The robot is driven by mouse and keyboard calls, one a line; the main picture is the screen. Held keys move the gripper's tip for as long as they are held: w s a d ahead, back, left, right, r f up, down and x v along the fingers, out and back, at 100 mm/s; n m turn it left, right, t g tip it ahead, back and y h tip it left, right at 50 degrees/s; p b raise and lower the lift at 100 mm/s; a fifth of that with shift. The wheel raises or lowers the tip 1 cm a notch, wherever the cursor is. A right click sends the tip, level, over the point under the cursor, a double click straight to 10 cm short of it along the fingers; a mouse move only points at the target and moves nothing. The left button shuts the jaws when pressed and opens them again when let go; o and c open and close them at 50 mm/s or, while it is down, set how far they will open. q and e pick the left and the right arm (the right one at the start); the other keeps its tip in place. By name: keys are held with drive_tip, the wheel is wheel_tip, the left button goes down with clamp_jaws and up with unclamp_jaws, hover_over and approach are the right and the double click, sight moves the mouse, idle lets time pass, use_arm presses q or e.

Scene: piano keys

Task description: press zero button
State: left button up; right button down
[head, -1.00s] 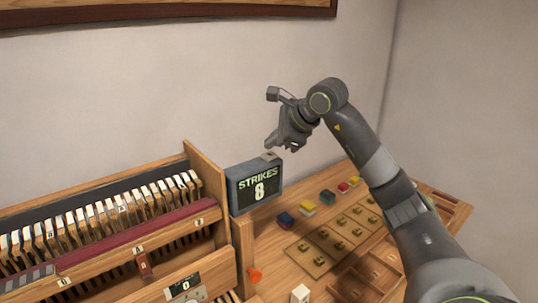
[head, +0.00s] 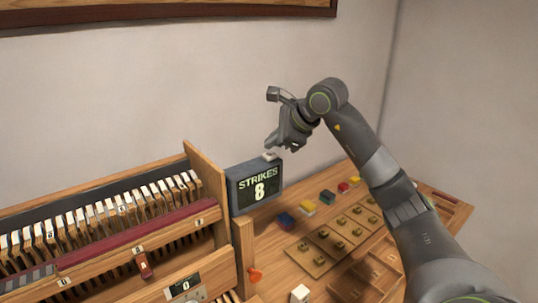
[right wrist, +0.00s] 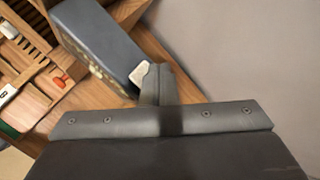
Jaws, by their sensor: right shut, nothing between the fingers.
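The dark STRIKES box (head: 236,203) stands on the wooden desk and its screen reads 8. A small pale button (head: 270,156) sits on top of the box near its right end. It also shows in the right wrist view (right wrist: 141,74), partly hidden by my fingers. I cannot read a label on it. My right gripper (head: 269,145) is shut and empty, its fingertips just above the button. In the right wrist view the fingers (right wrist: 157,82) overlap the button's edge; I cannot tell whether they touch it. My left gripper is not in view.
A keyboard rack (head: 112,228) with many keys and a red rail fills the left. A panel with a display reading 0 (head: 185,286) and an orange knob (head: 254,275) are in front. Coloured blocks (head: 307,209) and a peg board (head: 320,247) lie on the right. The wall is behind.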

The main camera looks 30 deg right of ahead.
sight(273, 155)
drive_tip(key=shift+f+b, duration=0.45)
drive_tip(key=shift+f+b, duration=0.45)
idle(0.8)
drive_tip(key=shift+r, duration=0.1)
drive_tip(key=shift+r+p, duration=0.55)
drive_tip(key=shift+r, duration=0.25)
drive_tip(key=shift+r+p, duration=1.75)
drive_tip(key=shift+r, duration=0.75)
